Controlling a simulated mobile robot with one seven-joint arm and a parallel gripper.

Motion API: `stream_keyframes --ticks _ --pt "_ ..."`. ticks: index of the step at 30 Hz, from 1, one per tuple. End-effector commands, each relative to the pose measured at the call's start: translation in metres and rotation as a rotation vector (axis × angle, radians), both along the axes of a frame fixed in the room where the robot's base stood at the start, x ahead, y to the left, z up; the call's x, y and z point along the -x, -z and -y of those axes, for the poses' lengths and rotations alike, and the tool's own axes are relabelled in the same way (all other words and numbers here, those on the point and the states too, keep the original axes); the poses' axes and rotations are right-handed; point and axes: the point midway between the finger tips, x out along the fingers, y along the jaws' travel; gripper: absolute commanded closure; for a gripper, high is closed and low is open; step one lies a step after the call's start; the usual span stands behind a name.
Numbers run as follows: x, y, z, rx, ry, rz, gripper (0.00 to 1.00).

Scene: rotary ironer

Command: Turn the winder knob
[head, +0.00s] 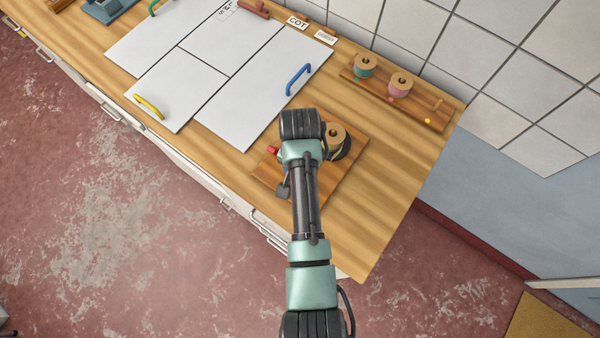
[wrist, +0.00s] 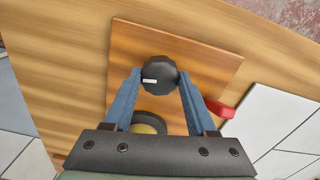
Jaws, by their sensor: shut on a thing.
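The winder knob (wrist: 159,75) is round and black with a small white mark on its face, and shows in the wrist view above a square wooden board (wrist: 205,58). My gripper (wrist: 159,84) has its two blue fingers on either side of the knob, shut on it. A wooden spool (head: 335,132) on a dark round base stands on the same board, and part of it shows below the knob in the wrist view. In the head view my arm hides the knob and my fingers. A red part (wrist: 219,107) sits at the board's edge.
White panels (head: 245,92) with a blue handle (head: 298,78) and a yellow handle (head: 149,107) lie left of the board. A wooden rack (head: 420,111) with two spools stands by the tiled wall. The wooden counter (head: 385,190) is clear to the right.

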Motion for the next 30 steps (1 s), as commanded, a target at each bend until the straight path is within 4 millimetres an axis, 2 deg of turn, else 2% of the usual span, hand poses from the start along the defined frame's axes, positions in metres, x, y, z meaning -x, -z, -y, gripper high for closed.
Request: stream_keyframes --ticks 11,30 --pt "-0.0002 -0.0022 0.0000 0.001 -0.118 -0.002 0.99" --pt "-0.0011 -0.0029 0.0003 0.001 -0.696 0.001 0.99"
